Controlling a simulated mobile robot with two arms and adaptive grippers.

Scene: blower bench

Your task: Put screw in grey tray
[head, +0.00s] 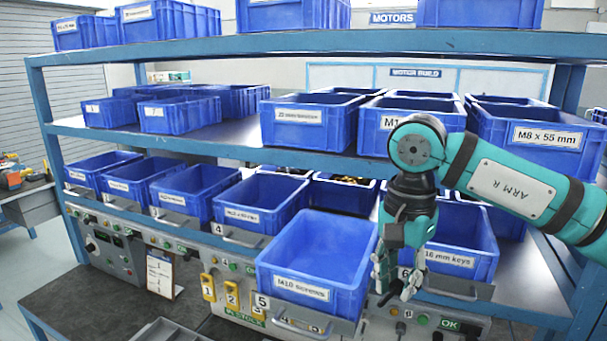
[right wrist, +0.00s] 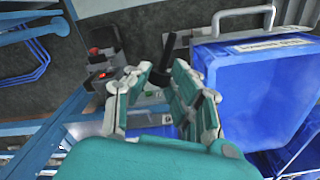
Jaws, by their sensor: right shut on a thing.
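My right gripper (head: 397,280) hangs just right of the blue M10 screws bin (head: 315,250), in front of the shelf. In the right wrist view its fingers (right wrist: 155,85) are closed around a dark, slim piece, which looks like the screw (right wrist: 163,58). A grey tray (head: 168,332) shows at the bottom edge of the head view, mostly cut off, to the left of my gripper and lower down. My left gripper is not in view.
The M10 bin juts forward from the lower shelf and looks empty inside. Right of it is the keys bin (head: 462,245). More blue bins fill the shelves. A panel with yellow number tags (head: 231,294) runs under them. The dark bench top (head: 110,305) has free room at left.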

